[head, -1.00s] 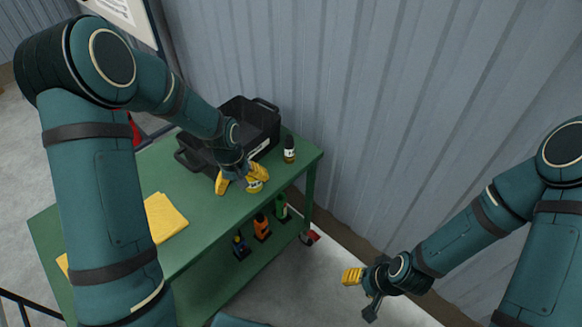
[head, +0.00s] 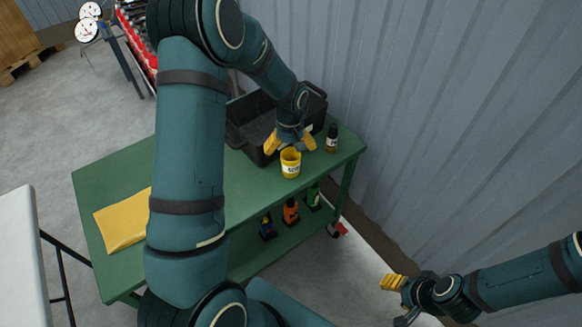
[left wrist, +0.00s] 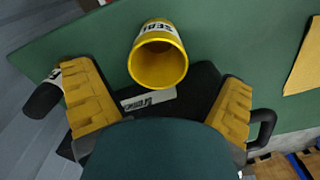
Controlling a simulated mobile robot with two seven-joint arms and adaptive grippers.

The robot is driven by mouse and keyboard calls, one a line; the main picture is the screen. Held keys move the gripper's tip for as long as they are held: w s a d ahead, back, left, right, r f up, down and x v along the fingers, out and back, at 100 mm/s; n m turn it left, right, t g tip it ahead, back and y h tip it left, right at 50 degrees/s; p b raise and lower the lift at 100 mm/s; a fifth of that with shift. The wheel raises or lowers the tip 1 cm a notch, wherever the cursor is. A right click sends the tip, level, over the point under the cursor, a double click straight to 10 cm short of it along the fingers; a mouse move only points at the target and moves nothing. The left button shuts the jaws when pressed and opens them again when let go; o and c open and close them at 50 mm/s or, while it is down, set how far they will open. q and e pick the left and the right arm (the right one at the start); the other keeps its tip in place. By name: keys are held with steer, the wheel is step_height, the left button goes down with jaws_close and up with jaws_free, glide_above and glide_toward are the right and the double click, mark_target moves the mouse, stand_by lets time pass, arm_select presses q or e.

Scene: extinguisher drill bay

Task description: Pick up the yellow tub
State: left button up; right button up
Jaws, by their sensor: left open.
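The yellow tub (head: 291,165) stands upright on the green cart's top near its front edge, with a white label on its side. In the left wrist view the tub (left wrist: 158,62) shows its open, empty mouth, above the middle of the gap between my fingers. My left gripper (head: 289,144) is open and empty, just behind and above the tub in the head view. Its two yellow finger pads (left wrist: 160,92) are spread wide in the left wrist view. My right gripper (head: 398,301) is open, low and away from the cart at the right.
A black bin (head: 252,128) stands behind the tub, close to my left gripper. A dark bottle (head: 332,138) stands to the tub's right. Several small bottles (head: 290,211) stand on the lower shelf. A corrugated wall (head: 430,110) is behind.

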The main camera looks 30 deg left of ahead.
mark_target(291, 160)
arm_select(q)
steer(key=shift+w+f+b, duration=0.15)
steer(key=shift+f+b, duration=0.5)
steer(key=shift+f, duration=2.05)
steer(key=c, duration=1.4)
